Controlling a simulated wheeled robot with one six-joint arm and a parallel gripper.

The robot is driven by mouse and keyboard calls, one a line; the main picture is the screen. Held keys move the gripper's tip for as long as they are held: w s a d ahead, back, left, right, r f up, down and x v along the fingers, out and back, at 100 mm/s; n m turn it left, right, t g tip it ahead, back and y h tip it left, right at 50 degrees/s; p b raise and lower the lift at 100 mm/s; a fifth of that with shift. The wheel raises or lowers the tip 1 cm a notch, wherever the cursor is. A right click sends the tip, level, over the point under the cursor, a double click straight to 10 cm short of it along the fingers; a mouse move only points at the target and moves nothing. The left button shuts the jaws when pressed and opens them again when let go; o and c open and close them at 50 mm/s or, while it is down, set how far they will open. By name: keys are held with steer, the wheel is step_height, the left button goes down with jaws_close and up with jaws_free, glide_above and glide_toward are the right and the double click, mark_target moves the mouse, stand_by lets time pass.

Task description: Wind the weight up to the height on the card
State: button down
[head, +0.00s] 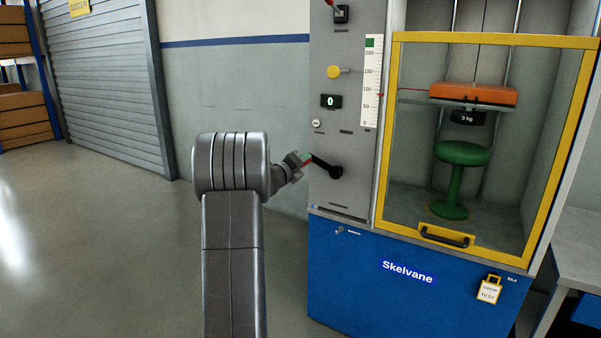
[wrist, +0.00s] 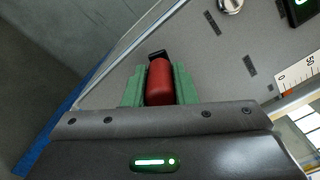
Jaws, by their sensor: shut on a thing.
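My gripper (head: 303,161) is shut on the red grip of the black crank (head: 322,164). In the wrist view the red grip (wrist: 159,82) sits between the two green finger pads. The crank arm points up and left from its hub. The orange weight block (head: 473,94) hangs behind the window, above a black "3 kg" piece (head: 467,118) and a green stool (head: 462,170). A red pointer stands a little below 100 on the white scale (head: 371,85).
A counter (head: 330,101) reads 0. A yellow knob (head: 334,72) and a red-handled switch (head: 340,13) are on the grey panel. The yellow-framed window (head: 430,231) is shut. Open floor (head: 120,240) lies to the left; a bench (head: 580,250) stands at right.

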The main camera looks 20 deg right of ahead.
steer(key=shift+s+d+r+m+b, duration=0.15)
steer(key=shift+s+d+r+m, duration=0.05)
steer(key=shift+r+m, duration=0.4)
steer(key=shift+s+d+r+m+b, duration=0.1)
steer(key=shift+s+d+r+m, duration=0.1)
steer(key=shift+r+m, duration=0.35)
steer(key=shift+s+d+r+m+b, duration=0.15)
steer(key=shift+s+r+m, duration=0.05)
steer(key=shift+r+m, duration=0.4)
steer(key=shift+f, duration=0.1)
steer(key=c, duration=1.2)
jaws_free()
steer(key=shift+s+d, duration=0.1)
steer(key=shift+d, duration=0.05)
steer(key=shift+f, duration=0.1)
steer(key=p+v, duration=0.1)
steer(key=v, duration=1.2)
steer(key=shift+s+a, duration=0.2)
steer(key=shift+a, duration=0.2)
